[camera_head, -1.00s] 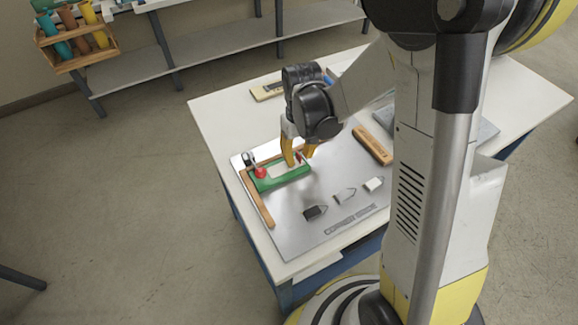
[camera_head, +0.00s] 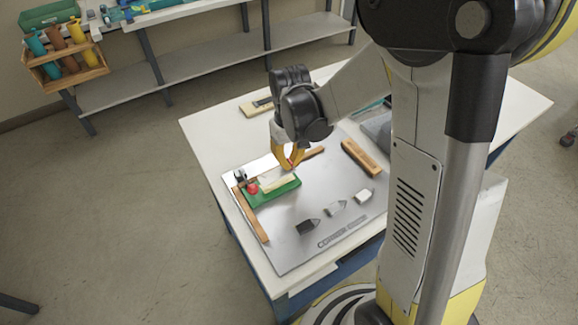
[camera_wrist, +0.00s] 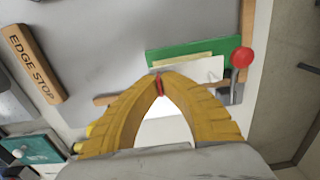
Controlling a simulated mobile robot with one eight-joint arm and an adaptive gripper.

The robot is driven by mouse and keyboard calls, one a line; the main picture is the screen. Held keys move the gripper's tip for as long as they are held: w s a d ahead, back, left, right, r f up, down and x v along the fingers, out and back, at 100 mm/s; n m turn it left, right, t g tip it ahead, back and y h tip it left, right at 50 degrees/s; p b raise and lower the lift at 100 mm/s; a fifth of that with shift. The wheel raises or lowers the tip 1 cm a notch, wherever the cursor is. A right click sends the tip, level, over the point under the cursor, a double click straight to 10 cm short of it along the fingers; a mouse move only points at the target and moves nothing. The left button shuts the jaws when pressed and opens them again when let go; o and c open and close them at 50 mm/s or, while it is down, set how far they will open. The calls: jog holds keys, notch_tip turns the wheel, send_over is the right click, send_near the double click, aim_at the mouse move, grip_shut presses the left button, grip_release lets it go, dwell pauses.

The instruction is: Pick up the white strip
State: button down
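The white strip (camera_wrist: 208,69) lies over the green block (camera_wrist: 180,49), beside a cream bar (camera_wrist: 184,60). Its left end meets my fingertips in the wrist view. In the head view, the strip shows small and pale on the green block (camera_head: 262,198). My gripper (camera_wrist: 160,84) has yellow fingers, brought together at their tips with a little red between them. They appear shut on the strip's end; the exact contact is hidden. In the head view, my gripper (camera_head: 289,167) is at the block's right end. I cannot tell whether the strip is lifted.
A red knob (camera_wrist: 241,57) on a lever stands at the block's other end. Wooden rails (camera_head: 251,215) edge the grey plate (camera_head: 290,255). A wooden edge stop (camera_head: 361,157) and several small blocks, including a dark one (camera_head: 307,227), sit to the right.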

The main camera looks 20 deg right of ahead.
jog(key=s+d+r+p, duration=0.4)
jog(key=d+r+p, duration=0.3)
jog(key=d+r, duration=0.3)
jog(key=shift+s+d+r, duration=0.3)
jog(key=shift+d+r, duration=0.05)
jog(key=shift+r, duration=0.8)
jog(key=shift+d, duration=0.1)
dwell(0.4)
